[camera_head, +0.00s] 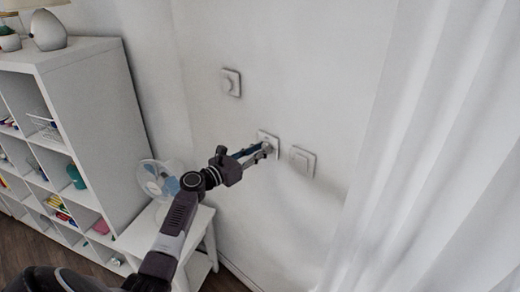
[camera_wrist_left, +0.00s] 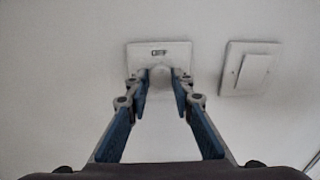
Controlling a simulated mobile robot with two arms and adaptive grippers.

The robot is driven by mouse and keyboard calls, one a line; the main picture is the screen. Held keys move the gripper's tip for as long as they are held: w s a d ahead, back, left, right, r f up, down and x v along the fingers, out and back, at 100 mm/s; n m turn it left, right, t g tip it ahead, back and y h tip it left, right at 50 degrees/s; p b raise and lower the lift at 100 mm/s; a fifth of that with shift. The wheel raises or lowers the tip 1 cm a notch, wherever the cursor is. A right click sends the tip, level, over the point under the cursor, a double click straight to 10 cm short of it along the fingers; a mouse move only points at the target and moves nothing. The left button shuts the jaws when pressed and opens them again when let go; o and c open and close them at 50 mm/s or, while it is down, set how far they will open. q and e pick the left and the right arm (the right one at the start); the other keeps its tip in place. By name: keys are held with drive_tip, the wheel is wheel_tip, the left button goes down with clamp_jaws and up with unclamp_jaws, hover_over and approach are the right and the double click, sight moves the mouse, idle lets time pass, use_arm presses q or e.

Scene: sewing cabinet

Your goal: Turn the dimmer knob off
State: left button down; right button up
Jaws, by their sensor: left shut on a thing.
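The dimmer knob (camera_wrist_left: 160,73) is a pale round knob on a square white wall plate (camera_wrist_left: 147,50) with small dark lettering above it that is too blurred to read surely. My left gripper (camera_wrist_left: 160,88) is shut on the knob, with one blue-backed finger on each side of it. In the head view the left gripper (camera_head: 265,150) reaches the same plate (camera_head: 264,135) on the wall, and its fingers mostly hide the knob there. My right gripper is in neither view.
A white switch (camera_head: 302,161) sits just right of the plate, and another wall control (camera_head: 231,82) is higher to the left. A white shelf unit (camera_head: 95,110), a fan (camera_head: 160,180) on a small white table (camera_head: 200,222) and a white curtain (camera_head: 430,160) flank the wall.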

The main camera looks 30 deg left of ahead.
use_arm(q)
drive_tip(key=shift+f+n, duration=0.15)
drive_tip(key=shift+n, duration=0.75)
drive_tip(key=shift+d, duration=0.1)
drive_tip(key=c, duration=1.7)
unclamp_jaws()
drive_tip(key=shift+o, duration=0.2)
drive_tip(key=v, duration=1.2)
